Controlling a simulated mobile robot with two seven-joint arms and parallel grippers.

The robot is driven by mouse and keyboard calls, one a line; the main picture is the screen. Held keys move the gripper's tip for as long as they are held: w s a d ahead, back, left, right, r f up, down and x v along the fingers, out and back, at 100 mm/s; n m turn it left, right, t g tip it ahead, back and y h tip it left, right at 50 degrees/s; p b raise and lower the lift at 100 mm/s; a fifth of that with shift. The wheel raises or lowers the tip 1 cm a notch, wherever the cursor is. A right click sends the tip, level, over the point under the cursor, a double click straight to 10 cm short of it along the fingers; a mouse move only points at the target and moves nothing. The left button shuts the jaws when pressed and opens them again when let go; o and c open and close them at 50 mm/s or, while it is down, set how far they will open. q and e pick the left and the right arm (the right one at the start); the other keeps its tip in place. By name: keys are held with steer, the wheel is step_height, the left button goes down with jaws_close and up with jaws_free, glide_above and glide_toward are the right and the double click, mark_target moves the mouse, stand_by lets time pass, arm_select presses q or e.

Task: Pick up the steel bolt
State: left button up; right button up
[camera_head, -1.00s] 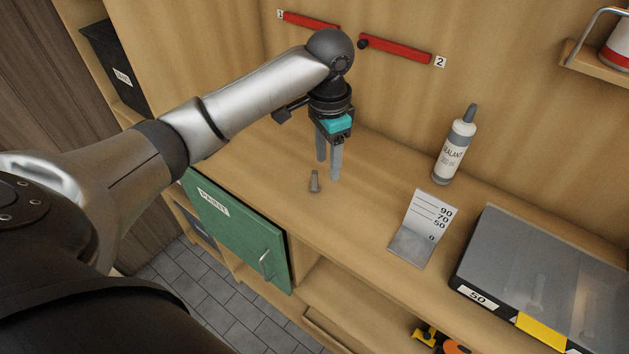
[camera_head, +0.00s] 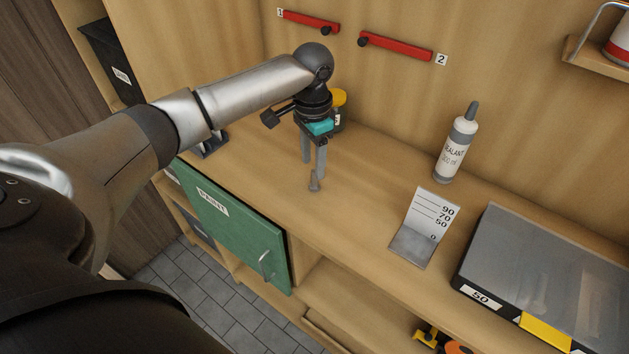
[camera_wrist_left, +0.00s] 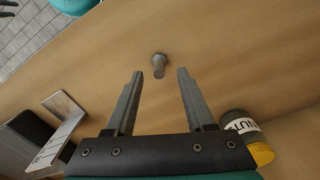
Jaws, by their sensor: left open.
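The steel bolt (camera_head: 314,183) is a small grey bolt standing upright on the wooden bench top. It also shows in the left wrist view (camera_wrist_left: 159,65), just beyond the fingertips and between their lines. My left gripper (camera_head: 313,170) points down at the bench close to the bolt, and in the head view its fingers are just behind and above it. In the left wrist view the two fingers (camera_wrist_left: 160,72) are apart with nothing between them. Whether the fingertips touch the bench cannot be told.
A yellow-lidded jar (camera_head: 339,108) stands close behind my left gripper; it also shows in the left wrist view (camera_wrist_left: 240,128). A sealant bottle (camera_head: 456,150), a bent gauge plate (camera_head: 424,228) and a grey case (camera_head: 540,275) stand to the right. A green cabinet door (camera_head: 235,225) is below the front edge.

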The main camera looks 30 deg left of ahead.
mark_target(314, 186)
arm_select(q)
step_height(314, 186, down, 5)
steer(key=shift+d+f+b, duration=0.1)
steer(key=shift+f+b, duration=0.05)
steer(key=shift+b, duration=0.15)
jaws_close()
stand_by(0.4)
